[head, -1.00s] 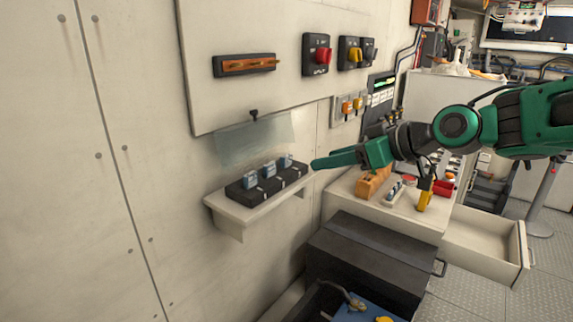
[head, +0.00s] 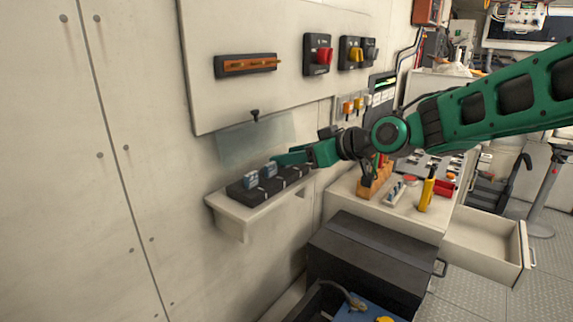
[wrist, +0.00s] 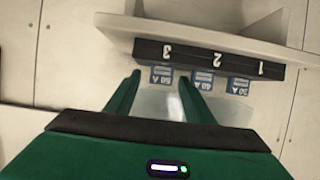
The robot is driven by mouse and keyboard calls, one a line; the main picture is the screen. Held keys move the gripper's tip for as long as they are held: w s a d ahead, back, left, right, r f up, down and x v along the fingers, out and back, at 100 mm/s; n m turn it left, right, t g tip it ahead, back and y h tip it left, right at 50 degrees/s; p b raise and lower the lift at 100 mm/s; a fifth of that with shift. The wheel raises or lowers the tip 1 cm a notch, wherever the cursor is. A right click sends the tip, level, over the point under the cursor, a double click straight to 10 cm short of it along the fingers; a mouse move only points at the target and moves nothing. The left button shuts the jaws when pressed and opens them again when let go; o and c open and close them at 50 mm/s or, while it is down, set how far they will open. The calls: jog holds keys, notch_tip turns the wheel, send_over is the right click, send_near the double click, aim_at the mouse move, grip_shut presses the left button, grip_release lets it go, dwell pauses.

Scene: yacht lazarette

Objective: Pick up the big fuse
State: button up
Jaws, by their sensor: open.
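The fuses stand in a black holder (head: 262,188) on a wall shelf. In the upside-down wrist view, the holder (wrist: 210,56) is numbered 3, 2, 1, with a 50 A fuse (wrist: 161,76) at 3, a 40 A fuse (wrist: 203,80) at 2 and a 30 A fuse (wrist: 238,86) at 1. They look similar in size; 50 A is the highest rating. My gripper (wrist: 159,80) is open, its fingers either side of the 50 A fuse in that view; depth is unclear. In the head view, my gripper (head: 277,160) hides the rightmost fuse; two blue-grey fuses show left of it.
A clear flap (head: 240,140) hangs on the wall behind the holder. The shelf (head: 232,212) has a narrow bare front edge. Right of it, a counter (head: 410,212) carries a wooden block and a yellow tool. A dark box (head: 372,252) stands below.

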jog(key=shift+w+a+f, duration=0.3)
jog(key=shift+w+a, duration=0.1)
jog(key=shift+a, duration=0.1)
jog(key=shift+c, duration=0.2)
jog(key=c, duration=1.1)
jog(key=shift+o, duration=0.2)
jog(key=shift+r, duration=0.1)
